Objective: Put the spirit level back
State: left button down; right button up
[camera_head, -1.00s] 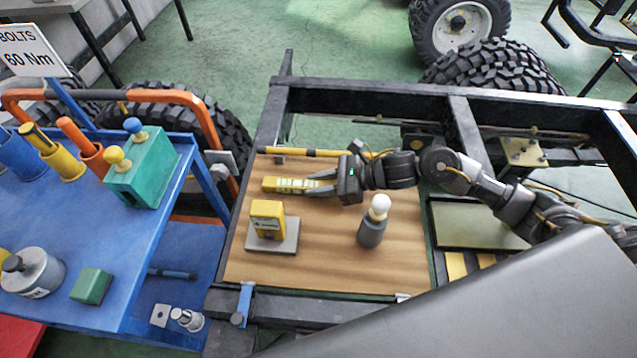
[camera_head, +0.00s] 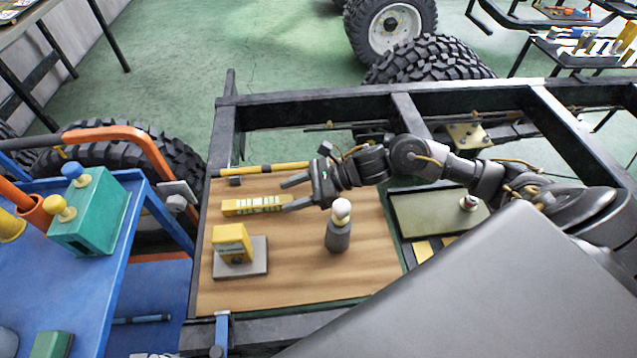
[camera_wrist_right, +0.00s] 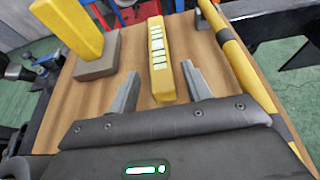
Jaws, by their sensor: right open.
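The spirit level, a yellow bar with pale green-white windows (camera_head: 250,205), lies flat on the wooden board (camera_head: 290,270), near its back left. My right gripper (camera_head: 284,196) is open at the level's right end, with its fingers spread to either side and nothing clamped. In the right wrist view, the level (camera_wrist_right: 159,55) runs away from me, its near end between the open fingertips (camera_wrist_right: 160,75). It looks apart from both fingers. My left gripper is not in view.
A yellow block on a grey base (camera_head: 233,245) stands in front of the level. A grey bottle-like item with a white ball top (camera_head: 339,230) stands to the right. A yellow-and-black rod (camera_head: 265,169) lies along the back edge. The board's front is clear.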

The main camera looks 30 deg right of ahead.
jog(key=b+v, duration=0.1)
jog(key=v, duration=0.5)
jog(key=shift+s+d, duration=0.2)
jog(key=shift+d, duration=0.2)
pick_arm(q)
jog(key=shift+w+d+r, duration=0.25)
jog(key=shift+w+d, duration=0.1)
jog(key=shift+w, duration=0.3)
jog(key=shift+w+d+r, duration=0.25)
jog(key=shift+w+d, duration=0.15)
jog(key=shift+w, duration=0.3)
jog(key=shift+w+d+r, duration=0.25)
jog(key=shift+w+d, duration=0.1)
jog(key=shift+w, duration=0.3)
pick_arm(e)
jog(key=shift+s+d+r, duration=0.25)
jog(key=shift+d+r, duration=0.15)
jog(key=shift+d, duration=0.2)
